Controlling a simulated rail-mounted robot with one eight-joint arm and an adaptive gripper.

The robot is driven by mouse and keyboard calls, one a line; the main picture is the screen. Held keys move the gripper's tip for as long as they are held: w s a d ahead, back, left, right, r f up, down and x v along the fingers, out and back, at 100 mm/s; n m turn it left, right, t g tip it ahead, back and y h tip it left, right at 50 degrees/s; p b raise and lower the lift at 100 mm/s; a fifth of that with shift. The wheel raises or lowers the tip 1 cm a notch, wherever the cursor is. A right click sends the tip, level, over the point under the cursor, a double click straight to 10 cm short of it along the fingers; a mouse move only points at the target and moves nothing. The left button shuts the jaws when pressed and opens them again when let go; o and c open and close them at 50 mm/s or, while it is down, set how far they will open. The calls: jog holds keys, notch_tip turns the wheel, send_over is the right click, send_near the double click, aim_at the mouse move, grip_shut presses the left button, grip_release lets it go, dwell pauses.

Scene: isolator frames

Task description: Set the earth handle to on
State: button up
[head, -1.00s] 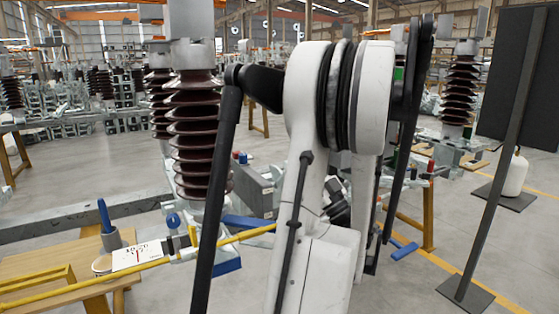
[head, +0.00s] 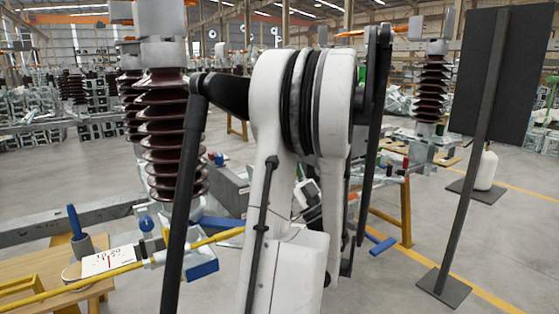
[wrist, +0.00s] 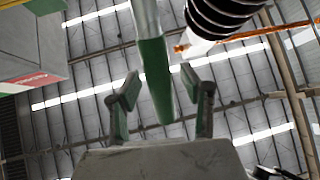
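In the wrist view, a green handle (wrist: 156,82) on the end of a grey metal tube hangs down in the middle of the picture. I take it for the earth handle. My gripper (wrist: 163,95) has its two dark fingers with green pads spread apart, one to either side of the green handle. Gaps show between the handle and both fingers, and how deep it sits between them is hard to judge. In the head view, my white arm covers the middle, and I cannot make out the handle or the fingers there.
In the head view, a brown ribbed insulator (head: 172,130) stands left of my arm. A wooden table (head: 40,268) with a yellow bar is at lower left. A black panel on a stand (head: 490,85) is at right. A grey box (wrist: 30,45) is at upper left in the wrist view.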

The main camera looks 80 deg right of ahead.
jog(key=shift+s+a+f, duration=0.1)
jog(key=shift+s+f, duration=0.1)
jog(key=shift+f, duration=0.05)
jog(key=s+a+f, duration=0.1)
jog(key=s+a, duration=0.6)
jog(key=s, duration=0.4)
jog(key=shift+s+a+f, duration=0.2)
jog(key=shift+f, duration=0.15)
